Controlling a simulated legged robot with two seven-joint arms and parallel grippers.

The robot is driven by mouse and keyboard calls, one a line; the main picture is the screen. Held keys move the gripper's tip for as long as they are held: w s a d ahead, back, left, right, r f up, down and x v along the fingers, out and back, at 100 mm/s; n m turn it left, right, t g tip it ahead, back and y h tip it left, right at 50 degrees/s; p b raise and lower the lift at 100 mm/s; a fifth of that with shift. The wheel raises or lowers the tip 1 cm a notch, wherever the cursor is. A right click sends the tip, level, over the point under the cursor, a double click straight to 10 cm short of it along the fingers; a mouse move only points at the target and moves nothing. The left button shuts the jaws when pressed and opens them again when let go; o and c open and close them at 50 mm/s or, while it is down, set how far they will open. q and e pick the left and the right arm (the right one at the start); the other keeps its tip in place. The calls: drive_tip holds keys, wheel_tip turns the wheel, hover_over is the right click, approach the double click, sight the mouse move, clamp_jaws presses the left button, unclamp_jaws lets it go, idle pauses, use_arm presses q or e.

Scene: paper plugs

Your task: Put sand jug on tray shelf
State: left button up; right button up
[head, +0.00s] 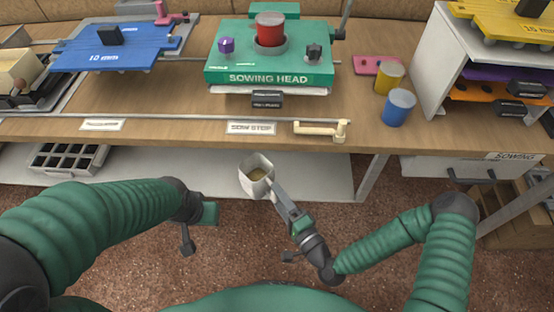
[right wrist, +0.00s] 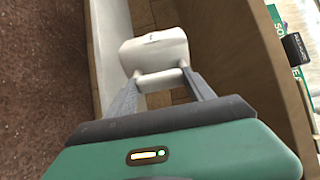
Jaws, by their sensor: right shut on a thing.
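The sand jug (head: 256,172) is a whitish, open-topped jug with tan sand inside. My right gripper (head: 273,190) is shut on it and holds it in front of the bench edge, above the lower shelf and floor. In the right wrist view the jug (right wrist: 155,52) sits between the two grey fingertips (right wrist: 160,78). My left gripper (head: 208,213) hangs empty-looking at the left, below the bench front; its fingers are too unclear to judge. A long white shelf (head: 310,180) runs low under the bench; I cannot tell if it is the tray shelf.
A black-celled seed tray (head: 62,158) sits on the low shelf at left. The bench (head: 180,100) bears the green sowing head (head: 230,68), a blue plate (head: 125,45), and yellow (head: 389,77) and blue (head: 398,107) cups. A white rack (head: 440,60) stands at right.

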drive_tip(key=w+d+b, duration=0.1)
drive_tip(key=w+d, duration=0.1)
drive_tip(key=w, duration=0.1)
drive_tip(key=w+d+f+b, duration=0.1)
drive_tip(key=w+d, duration=0.1)
drive_tip(key=w, duration=0.1)
drive_tip(key=w+d+b, duration=0.1)
drive_tip(key=w+d, duration=0.2)
drive_tip(key=shift+w+f, duration=0.25)
drive_tip(key=f+b, duration=0.1)
drive_tip(key=f, duration=0.1)
drive_tip(key=d+f+b, duration=0.1)
drive_tip(key=shift+w+f+b, duration=0.25)
drive_tip(key=shift+f+b, duration=0.1)
drive_tip(key=shift+f, duration=0.05)
drive_tip(key=shift+r, duration=0.1)
drive_tip(key=shift+a, duration=0.15)
